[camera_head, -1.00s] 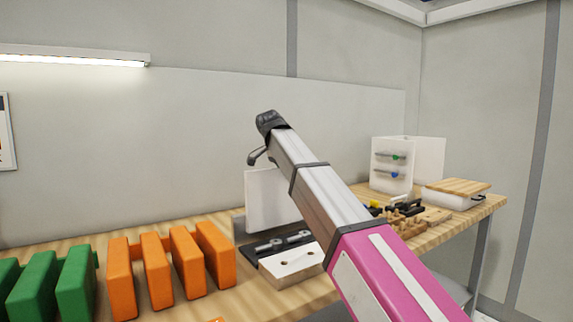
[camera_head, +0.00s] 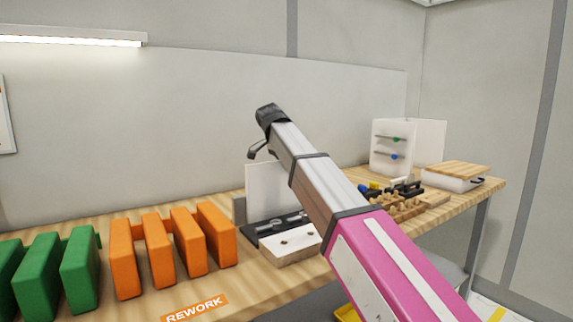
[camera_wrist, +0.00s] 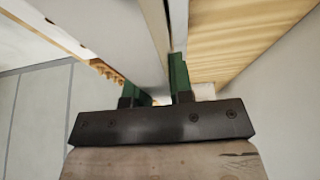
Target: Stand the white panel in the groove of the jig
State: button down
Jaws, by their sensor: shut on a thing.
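The white panel (camera_head: 268,188) stands upright at the back of the jig in the head view, partly covered by my arm. The jig has a dark base with metal clamps (camera_head: 276,228), a pale block with holes (camera_head: 291,246) in front and a grey upright piece at its left. Its groove is hidden, so I cannot tell whether the panel's lower edge is in it. In the wrist view the green fingers of my gripper (camera_wrist: 155,80) are shut on the white panel (camera_wrist: 140,45). My gripper is hidden behind my arm in the head view.
Orange upright blocks (camera_head: 188,240) stand close left of the jig, with green ones (camera_head: 80,272) further left. A REWORK label (camera_head: 195,308) lies in front. To the right are small wooden parts (camera_head: 405,207), a white box (camera_head: 391,147) and a wood-lidded container (camera_head: 455,180).

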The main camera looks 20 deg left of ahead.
jog(key=c, duration=0.9)
grip_release()
jog(key=shift+r, duration=3.55)
